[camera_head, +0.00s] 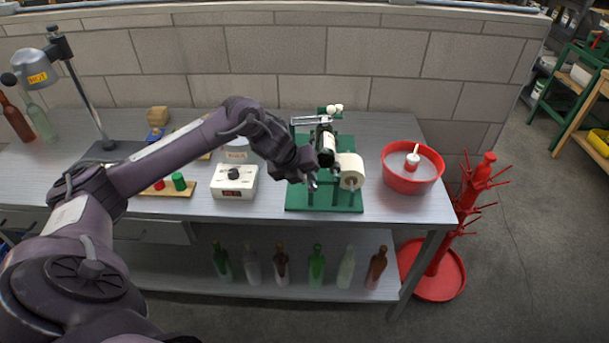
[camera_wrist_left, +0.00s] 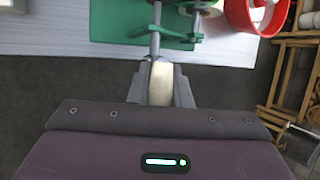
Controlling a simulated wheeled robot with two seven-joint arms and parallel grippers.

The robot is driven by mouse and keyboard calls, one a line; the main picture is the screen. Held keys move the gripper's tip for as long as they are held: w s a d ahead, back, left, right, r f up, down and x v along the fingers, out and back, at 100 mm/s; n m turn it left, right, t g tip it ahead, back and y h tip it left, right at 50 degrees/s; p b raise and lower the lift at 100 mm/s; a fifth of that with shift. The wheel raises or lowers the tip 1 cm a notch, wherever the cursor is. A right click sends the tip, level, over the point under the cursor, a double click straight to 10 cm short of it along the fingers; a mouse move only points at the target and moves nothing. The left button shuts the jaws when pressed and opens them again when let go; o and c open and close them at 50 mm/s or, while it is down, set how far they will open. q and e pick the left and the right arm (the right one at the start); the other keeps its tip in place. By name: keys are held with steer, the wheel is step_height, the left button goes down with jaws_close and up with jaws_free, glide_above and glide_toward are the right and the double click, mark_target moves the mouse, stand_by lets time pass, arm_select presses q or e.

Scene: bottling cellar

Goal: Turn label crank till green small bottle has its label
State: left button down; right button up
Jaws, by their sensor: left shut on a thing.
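The green label machine (camera_head: 296,199) stands on the grey bench, with a white label roll (camera_head: 351,171) at its right front. A dark bottle-like cylinder with a white patch (camera_head: 327,146) lies on it; I cannot tell whether this is the green small bottle. My left gripper (camera_head: 312,183) is at the front of the machine. In the left wrist view, its fingers (camera_wrist_left: 161,88) are shut on the pale crank handle (camera_wrist_left: 161,80), which sits on a metal rod from the machine (camera_wrist_left: 130,20). My right gripper is not in view.
Several bottles (camera_head: 317,266) stand on the lower shelf. A red bottle tree (camera_head: 449,240) stands on the floor.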

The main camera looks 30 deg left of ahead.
arm_select(q)
steer(key=shift+w+d+r, duration=0.15)
steer(key=shift+d+r, duration=0.05)
steer(key=shift+r, duration=0.05)
steer(key=c, duration=1.6)
jaws_free()
steer(key=shift+o, duration=1.3)
steer(key=shift+d+f, duration=0.1)
steer(key=b+v, duration=0.1)
steer(key=v, duration=0.5)
steer(key=shift+r+b, duration=0.25)
steer(key=shift+b, duration=0.15)
steer(key=shift+s+r, duration=0.4)
steer(key=shift+r, duration=0.1)
